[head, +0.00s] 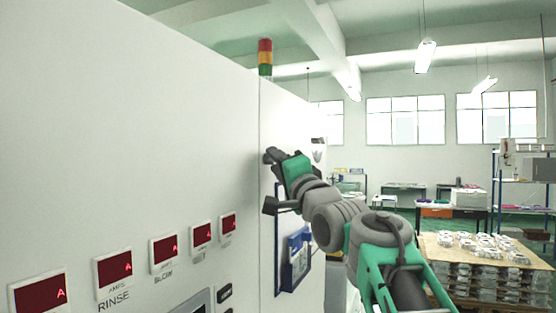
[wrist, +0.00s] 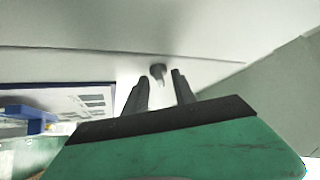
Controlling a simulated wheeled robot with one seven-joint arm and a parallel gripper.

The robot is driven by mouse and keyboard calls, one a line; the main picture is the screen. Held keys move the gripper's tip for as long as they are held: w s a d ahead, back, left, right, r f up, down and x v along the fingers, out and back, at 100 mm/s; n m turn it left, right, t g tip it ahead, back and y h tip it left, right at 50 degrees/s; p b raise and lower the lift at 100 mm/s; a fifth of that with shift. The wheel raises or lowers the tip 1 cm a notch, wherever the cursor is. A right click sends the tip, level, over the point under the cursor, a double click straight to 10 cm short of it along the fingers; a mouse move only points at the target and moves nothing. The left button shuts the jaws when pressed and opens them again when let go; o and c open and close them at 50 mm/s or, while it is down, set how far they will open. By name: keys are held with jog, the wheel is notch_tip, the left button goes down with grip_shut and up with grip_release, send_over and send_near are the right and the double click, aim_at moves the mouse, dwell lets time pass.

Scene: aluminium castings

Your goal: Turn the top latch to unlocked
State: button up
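The latch (wrist: 158,70) is a small dark grey knob with a short prong on the white cabinet face in the wrist view. My gripper (wrist: 161,80) is open, its two dark fingers spread on either side of the latch in the picture. The fingertips look close to it, but I cannot tell whether they touch it. In the head view, my gripper (head: 271,155) is up against the white cabinet (head: 130,130), near a vertical panel seam. The latch cannot be made out there, and which way it is turned is unclear.
A blue holder (head: 298,262) with papers hangs on the cabinet below my gripper. Several red displays (head: 113,268) line the lower left panel. A signal light (head: 265,57) stands on top. A pallet of castings (head: 480,268) stands at right, with benches behind.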

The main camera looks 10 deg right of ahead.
jog(key=shift+c, duration=0.3)
grip_shut()
jog(key=shift+f+b, duration=0.2)
jog(key=shift+b, duration=0.25)
jog(key=shift+w+d+f+n+g+y+b, duration=0.15)
jog(key=shift+n+g+y+b, duration=0.75)
jog(key=shift+n+y, duration=2.35)
jog(key=shift+w+d+n+g+y+b, duration=0.2)
jog(key=shift+n+g+y+b, duration=0.75)
jog(key=shift+n+y, duration=2.25)
jog(key=shift+w+d+f+n+g+y+b, duration=0.15)
jog(key=shift+n+g+y+b, duration=1.3)
jog(key=shift+n, duration=3)
jog(key=shift+r+n+y+p, duration=0.1)
jog(key=shift+n+y+p, duration=0.2)
jog(key=shift+y+p, duration=0.45)
